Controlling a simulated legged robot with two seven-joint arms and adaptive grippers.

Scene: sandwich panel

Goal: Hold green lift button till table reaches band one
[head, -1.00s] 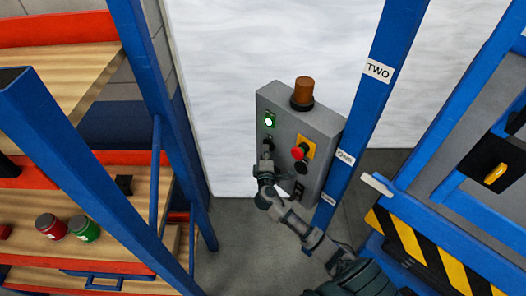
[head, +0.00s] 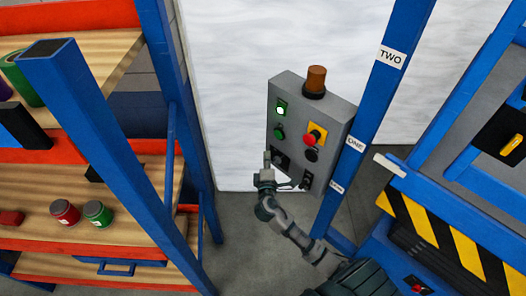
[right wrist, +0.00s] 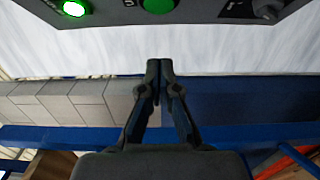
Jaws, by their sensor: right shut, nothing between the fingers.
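The grey control panel (head: 342,112) carries a green button (head: 279,133) below a lit green lamp (head: 280,110). In the right wrist view the green button (right wrist: 158,4) and the glowing lamp (right wrist: 74,8) show at the top edge. My right gripper (head: 267,155) is shut and empty, below the button and apart from it; its closed fingertips (right wrist: 160,66) show in the wrist view. The blue post bears the labels TWO (head: 392,57) and ONE (head: 356,144). The lift table's white pointer (head: 390,165) sits slightly lower than ONE in the picture. My left gripper is not in view.
The panel also holds a red stop button (head: 312,138) on a yellow plate and an orange beacon (head: 316,79) on top. A shelf rack (head: 90,235) with a red can (head: 64,212) and a green can (head: 98,213) stands left. A striped barrier (head: 440,230) is at right.

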